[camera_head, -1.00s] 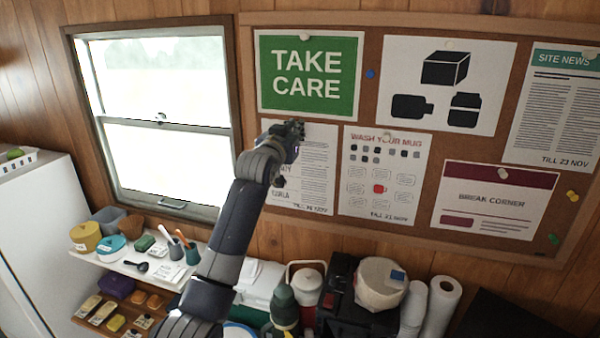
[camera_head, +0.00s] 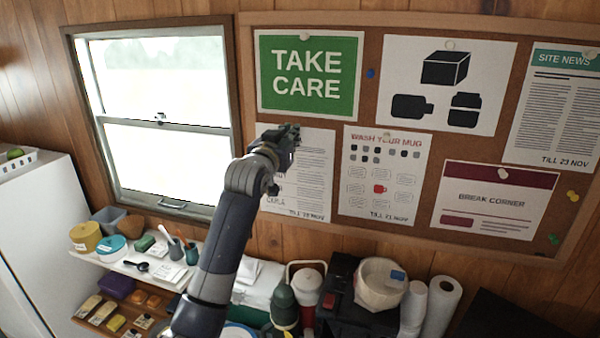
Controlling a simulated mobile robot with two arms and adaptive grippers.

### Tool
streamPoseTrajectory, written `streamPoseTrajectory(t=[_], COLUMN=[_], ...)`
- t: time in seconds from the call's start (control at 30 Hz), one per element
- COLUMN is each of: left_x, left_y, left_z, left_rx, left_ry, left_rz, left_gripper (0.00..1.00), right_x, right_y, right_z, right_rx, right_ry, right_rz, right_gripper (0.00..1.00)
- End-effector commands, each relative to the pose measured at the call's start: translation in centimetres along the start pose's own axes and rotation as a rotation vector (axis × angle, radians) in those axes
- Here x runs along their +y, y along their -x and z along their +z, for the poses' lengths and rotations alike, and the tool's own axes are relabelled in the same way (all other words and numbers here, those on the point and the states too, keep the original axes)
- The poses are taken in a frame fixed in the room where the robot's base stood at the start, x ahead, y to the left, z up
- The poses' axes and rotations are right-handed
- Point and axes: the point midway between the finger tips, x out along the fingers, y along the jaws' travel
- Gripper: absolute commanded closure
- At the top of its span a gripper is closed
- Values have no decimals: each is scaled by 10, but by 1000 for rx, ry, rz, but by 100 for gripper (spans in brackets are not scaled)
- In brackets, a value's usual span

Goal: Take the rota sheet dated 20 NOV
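A white printed sheet (camera_head: 310,180) is pinned on the cork board, below the green TAKE CARE poster. Its bottom line looks like a "TILL ... NOV" date, too small to read surely. My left gripper (camera_head: 291,136) is at the sheet's upper part, in front of it. The gripper and wrist hide the sheet's top left and left side, and any pin there. I cannot tell whether the fingers are open or touch the paper. My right gripper is not in view.
The TAKE CARE poster (camera_head: 309,75) is just above. The WASH YOUR MUG sheet (camera_head: 382,205), dated TILL 21 NOV, hangs close on the right. A window (camera_head: 160,165) is at left. Below are a cluttered shelf (camera_head: 125,262), a flask (camera_head: 284,305) and paper rolls (camera_head: 440,305).

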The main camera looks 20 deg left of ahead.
Motion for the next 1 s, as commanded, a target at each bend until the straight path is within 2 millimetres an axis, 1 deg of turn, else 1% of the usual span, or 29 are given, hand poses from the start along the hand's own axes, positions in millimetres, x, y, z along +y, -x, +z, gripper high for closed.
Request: streamPoseTrajectory(t=[0.2, 0.57, 1.0], left_x=[0, 0, 0], left_y=[6, 7, 29], left_z=[0, -1, -14], left_rx=[-1, 0, 1], left_ry=[0, 0, 0], left_rz=[-1, 0, 0], left_gripper=[100, 100, 100], right_x=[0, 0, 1], right_y=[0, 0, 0], right_z=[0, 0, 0], right_rx=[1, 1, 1], right_ry=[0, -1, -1], right_rz=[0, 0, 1], right_gripper=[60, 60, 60])
